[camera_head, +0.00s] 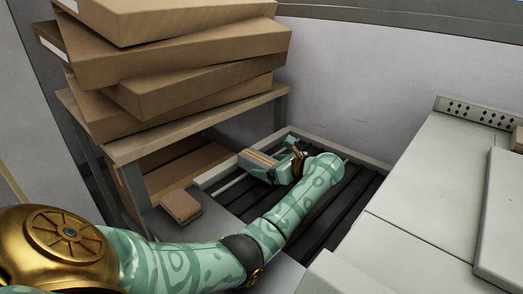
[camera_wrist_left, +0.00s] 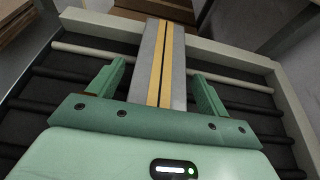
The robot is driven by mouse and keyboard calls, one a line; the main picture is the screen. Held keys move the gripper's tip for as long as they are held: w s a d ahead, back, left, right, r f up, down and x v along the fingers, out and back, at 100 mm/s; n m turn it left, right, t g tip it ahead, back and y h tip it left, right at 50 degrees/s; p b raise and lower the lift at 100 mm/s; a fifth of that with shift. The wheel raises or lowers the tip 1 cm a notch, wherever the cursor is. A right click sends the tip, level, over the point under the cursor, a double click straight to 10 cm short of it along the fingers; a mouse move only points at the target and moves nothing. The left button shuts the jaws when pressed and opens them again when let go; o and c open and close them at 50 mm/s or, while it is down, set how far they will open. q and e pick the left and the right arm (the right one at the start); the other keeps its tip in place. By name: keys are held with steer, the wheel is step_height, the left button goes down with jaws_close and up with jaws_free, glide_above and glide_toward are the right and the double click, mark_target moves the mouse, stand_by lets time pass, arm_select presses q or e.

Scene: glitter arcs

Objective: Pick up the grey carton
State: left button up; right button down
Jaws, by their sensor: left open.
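The grey carton (camera_head: 257,160) with yellow-orange stripes lies at the far end of the dark roller bed in the head view. In the left wrist view the grey carton (camera_wrist_left: 148,55) runs lengthwise away from me between the fingers. My left gripper (camera_head: 277,158) is at the carton, and its green fingers (camera_wrist_left: 158,78) stand open, one on each side. The carton's near end is hidden by the gripper body. My right gripper is not in view.
A pale frame (camera_head: 320,138) edges the rollers (camera_head: 345,190). A table (camera_head: 190,123) on the left bears several stacked brown boxes (camera_head: 190,60). A small brown box (camera_head: 181,206) lies nearer, left of my arm. A pale counter (camera_head: 430,200) stands at the right.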

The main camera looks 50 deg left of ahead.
arm_select(q)
steer(key=c, duration=1.3)
